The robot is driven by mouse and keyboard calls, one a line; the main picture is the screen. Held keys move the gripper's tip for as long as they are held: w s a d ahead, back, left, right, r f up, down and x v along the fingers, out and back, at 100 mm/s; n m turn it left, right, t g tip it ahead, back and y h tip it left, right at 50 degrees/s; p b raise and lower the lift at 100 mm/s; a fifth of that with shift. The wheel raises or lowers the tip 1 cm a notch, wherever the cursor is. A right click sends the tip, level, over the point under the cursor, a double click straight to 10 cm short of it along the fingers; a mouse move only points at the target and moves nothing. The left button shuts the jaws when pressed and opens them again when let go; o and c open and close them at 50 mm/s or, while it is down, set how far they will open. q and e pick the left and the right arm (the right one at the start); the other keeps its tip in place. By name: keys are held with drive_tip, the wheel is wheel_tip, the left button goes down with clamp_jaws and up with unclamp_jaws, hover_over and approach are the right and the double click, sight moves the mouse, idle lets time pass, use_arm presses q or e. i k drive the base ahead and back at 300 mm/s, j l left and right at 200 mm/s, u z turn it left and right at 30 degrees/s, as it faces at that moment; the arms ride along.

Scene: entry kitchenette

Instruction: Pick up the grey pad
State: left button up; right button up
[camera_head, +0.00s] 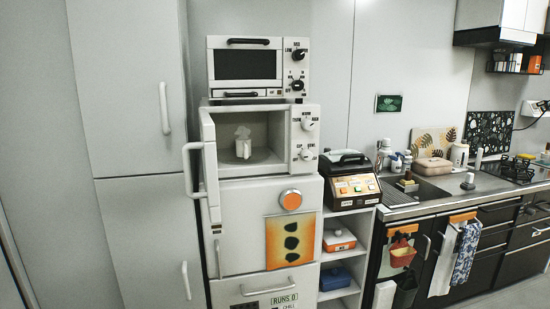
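I cannot make out a grey pad for certain in the head view. Neither of my grippers shows in this view. A pale cloth (444,262) and a blue-white patterned cloth (466,252) hang at the front of the counter. A small red holder (402,253) and a dark item (405,290) hang to their left; the dark one is too small to identify. A white object (243,142) stands inside the open lower microwave (304,140).
The microwave's door (211,165) stands open, jutting toward me above the fridge (240,232). A closed toaster oven (246,65) sits on top. A black appliance (352,190) stands on a shelf unit (347,216). The steel counter (455,188) holds several items.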

sight(469, 184)
drive_tip(key=z, duration=0.75)
drive_tip(key=i+l+z, duration=0.15)
drive_tip(key=z, duration=0.3)
drive_tip(key=i+l+z, duration=0.1)
drive_tip(key=z, duration=0.3)
drive_tip(key=i+z, duration=0.2)
drive_tip(key=z, duration=0.25)
drive_tip(key=i, duration=4.95)
drive_tip(key=i+u, duration=0.1)
drive_tip(key=i, duration=0.4)
drive_tip(key=i+l+u, duration=0.15)
drive_tip(key=i, duration=0.3)
drive_tip(key=i+l+u, duration=0.1)
drive_tip(key=i, duration=0.4)
drive_tip(key=i+l+u, duration=0.1)
drive_tip(key=i, duration=0.35)
drive_tip(key=l, duration=0.1)
